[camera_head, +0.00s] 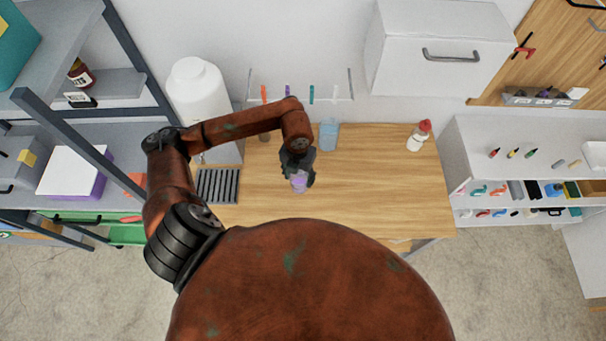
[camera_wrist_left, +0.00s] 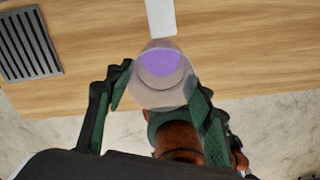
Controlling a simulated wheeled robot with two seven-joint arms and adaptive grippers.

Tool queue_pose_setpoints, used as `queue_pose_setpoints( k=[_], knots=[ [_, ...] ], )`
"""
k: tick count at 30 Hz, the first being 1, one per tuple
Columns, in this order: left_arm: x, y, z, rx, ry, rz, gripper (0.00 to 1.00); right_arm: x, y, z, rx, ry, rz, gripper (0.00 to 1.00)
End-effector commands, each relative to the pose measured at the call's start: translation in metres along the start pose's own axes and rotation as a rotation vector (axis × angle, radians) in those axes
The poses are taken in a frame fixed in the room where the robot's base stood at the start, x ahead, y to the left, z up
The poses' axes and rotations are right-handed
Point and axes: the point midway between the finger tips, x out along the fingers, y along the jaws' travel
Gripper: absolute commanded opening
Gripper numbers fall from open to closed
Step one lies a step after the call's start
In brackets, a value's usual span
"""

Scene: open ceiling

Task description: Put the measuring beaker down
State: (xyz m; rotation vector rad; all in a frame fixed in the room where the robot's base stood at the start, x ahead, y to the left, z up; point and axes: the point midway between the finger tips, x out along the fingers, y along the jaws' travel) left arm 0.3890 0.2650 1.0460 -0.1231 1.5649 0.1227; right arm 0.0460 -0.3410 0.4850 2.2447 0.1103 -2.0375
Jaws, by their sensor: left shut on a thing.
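The clear measuring beaker with purple contents (camera_head: 299,184) is in my left gripper (camera_head: 297,170), over the front middle part of the wooden table (camera_head: 380,185). In the left wrist view the beaker (camera_wrist_left: 160,72) sits between the two green-padded fingers of my left gripper (camera_wrist_left: 160,100), which is shut on it. Whether its base touches the table or hangs above it I cannot tell. My right gripper is not in view.
A grey slotted rack (camera_head: 217,186) lies left of the beaker. A light-blue container (camera_head: 329,135) stands behind it, and a white bottle with a red top (camera_head: 418,136) stands at the back right. The table's right half is mostly clear.

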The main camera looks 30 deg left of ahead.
Motion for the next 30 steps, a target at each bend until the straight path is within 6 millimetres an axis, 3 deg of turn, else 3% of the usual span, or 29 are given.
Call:
queue_pose_setpoints(
  k=[6, 13, 23, 30],
  knots=[
    [-0.016, -0.002, -0.046, 0.004, 0.0, 0.0, 0.28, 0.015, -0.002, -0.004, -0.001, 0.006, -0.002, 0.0],
    [-0.03, -0.003, -0.073, 0.001, 0.001, 0.001, 0.28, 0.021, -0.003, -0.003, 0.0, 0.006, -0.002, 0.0],
    [-0.033, -0.004, -0.08, 0.031, 0.002, 0.001, 0.28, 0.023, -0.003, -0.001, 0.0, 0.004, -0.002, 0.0],
    [-0.026, -0.009, -0.068, 0.337, 0.001, -0.001, 0.28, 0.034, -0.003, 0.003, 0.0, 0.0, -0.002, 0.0]
  ],
)
